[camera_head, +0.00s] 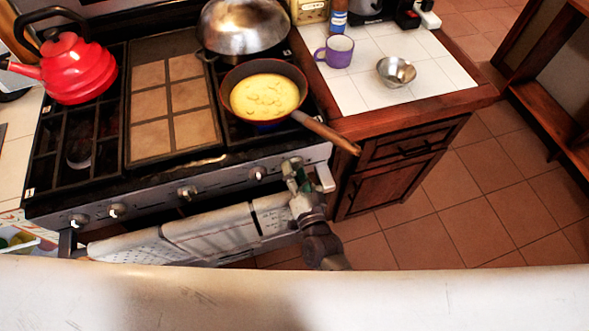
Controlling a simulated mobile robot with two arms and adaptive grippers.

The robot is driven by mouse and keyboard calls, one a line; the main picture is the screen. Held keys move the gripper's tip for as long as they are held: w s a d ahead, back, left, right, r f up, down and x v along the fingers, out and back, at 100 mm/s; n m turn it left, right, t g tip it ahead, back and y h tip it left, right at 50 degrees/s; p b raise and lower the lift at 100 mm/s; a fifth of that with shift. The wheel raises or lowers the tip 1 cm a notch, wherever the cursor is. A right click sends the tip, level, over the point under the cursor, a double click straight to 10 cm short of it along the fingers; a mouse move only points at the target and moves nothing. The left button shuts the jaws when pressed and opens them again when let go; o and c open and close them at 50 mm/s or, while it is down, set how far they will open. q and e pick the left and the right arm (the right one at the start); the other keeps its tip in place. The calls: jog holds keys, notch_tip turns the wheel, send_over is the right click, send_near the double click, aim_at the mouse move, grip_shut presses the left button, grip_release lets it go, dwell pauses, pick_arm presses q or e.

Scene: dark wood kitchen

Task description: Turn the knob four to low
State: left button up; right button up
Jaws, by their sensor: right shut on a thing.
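The stove's front panel (226,178) has a row of knobs. I see a far-left knob (78,220), a second knob (117,210), a middle knob (187,191) and a knob (257,173) further right. My right gripper (294,172) is at the right end of the panel, shut on what seems to be the rightmost knob. Its fingers hide that knob, so its setting cannot be read. My left gripper is not in view.
Towels (212,228) hang on the oven handle below the panel. A frying pan (262,92) has its wooden handle jutting over the front right edge. A red kettle (75,68) and a metal dome (243,27) are on the stove. Tiled floor is clear at right.

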jog(key=shift+n, duration=0.5)
jog(key=o, duration=1.1)
jog(key=shift+o, duration=0.2)
jog(key=shift+s, duration=0.1)
jog(key=v, duration=1.2)
